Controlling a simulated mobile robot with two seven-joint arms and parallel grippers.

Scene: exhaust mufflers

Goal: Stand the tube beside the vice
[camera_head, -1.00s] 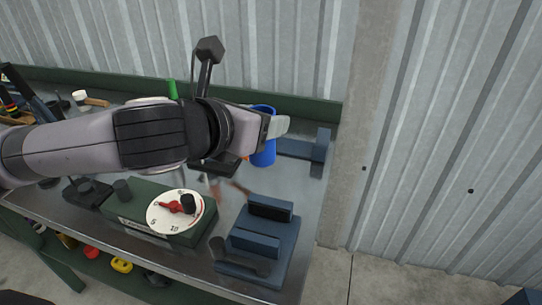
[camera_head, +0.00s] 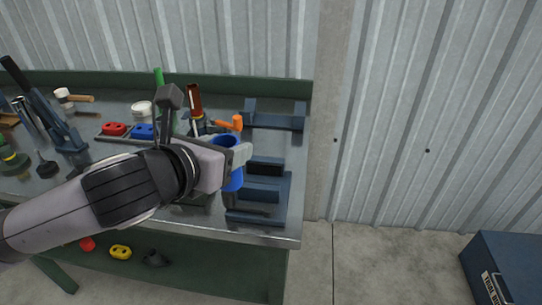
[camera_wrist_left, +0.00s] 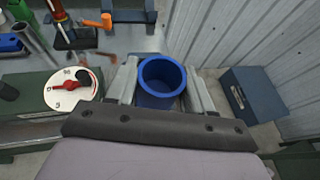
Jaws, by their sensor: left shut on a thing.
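The tube, a blue hollow cylinder (camera_head: 233,181), is upright between the fingers of my left gripper (camera_head: 238,156), with its open end up. In the left wrist view the tube (camera_wrist_left: 161,82) sits between the two fingers, which are shut on it. The vice (camera_head: 262,188), a dark blue block with jaws, stands on the bench just right of the tube in the head view. I cannot tell whether the tube's bottom touches the bench. The vice is hidden behind the gripper and tube in the wrist view. My right gripper is not in view.
A grey bench top (camera_head: 220,220) has its front edge close by. A dark blue bracket (camera_head: 275,120) stands behind the vice. An orange-headed hammer (camera_head: 236,123) lies behind the gripper. A green box with a dial (camera_wrist_left: 72,90) is left of the gripper in the wrist view.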

